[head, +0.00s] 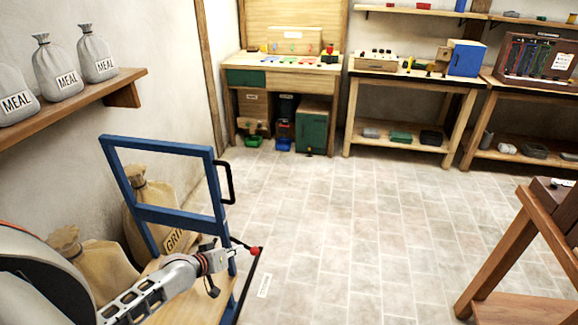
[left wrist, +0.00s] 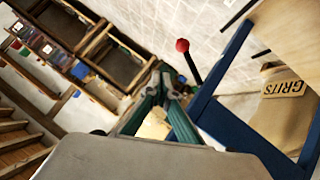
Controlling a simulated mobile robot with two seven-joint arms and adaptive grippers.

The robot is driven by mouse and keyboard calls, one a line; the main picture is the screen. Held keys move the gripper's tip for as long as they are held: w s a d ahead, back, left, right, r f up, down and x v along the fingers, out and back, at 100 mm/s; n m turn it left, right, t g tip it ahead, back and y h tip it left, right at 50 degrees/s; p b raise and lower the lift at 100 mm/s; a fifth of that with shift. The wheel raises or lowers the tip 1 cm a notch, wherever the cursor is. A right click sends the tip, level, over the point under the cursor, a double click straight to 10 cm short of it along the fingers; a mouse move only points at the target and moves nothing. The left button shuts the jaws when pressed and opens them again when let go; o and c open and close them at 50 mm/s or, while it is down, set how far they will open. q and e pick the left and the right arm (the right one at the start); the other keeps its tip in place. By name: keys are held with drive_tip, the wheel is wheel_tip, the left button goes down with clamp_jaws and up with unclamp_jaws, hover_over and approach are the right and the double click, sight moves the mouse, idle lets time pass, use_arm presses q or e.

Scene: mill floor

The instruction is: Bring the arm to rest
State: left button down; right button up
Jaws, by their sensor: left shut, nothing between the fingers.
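My left arm reaches in from the lower left of the head view. Its gripper (head: 230,247) is beside the blue-framed cart (head: 175,217), near a black lever with a red ball knob (head: 255,251). In the left wrist view the gripper's fingers (left wrist: 164,72) are together, with nothing between them. The red knob (left wrist: 182,45) stands beyond the fingertips, and the cart's blue frame (left wrist: 240,145) runs along the right. From these views I cannot tell if the gripper touches the cart. My right gripper is not in view.
A wall shelf (head: 75,108) with meal bags is at the left. Workbenches (head: 400,75) line the back, and a wooden stand (head: 515,240) is at the right. The tiled floor (head: 350,220) between is clear.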

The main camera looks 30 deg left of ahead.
use_arm(q)
drive_tip(key=s+d+f+m, duration=0.2)
drive_tip(key=s+d+m, duration=0.2)
drive_tip(key=s+d, duration=0.6)
drive_tip(key=s+d+f+m+g+h, duration=0.1)
drive_tip(key=s+d+m, duration=0.4)
drive_tip(key=s+d, duration=0.5)
drive_tip(key=shift+s+d+f, duration=0.25)
drive_tip(key=shift+d+f, duration=0.3)
drive_tip(key=shift+d, duration=0.2)
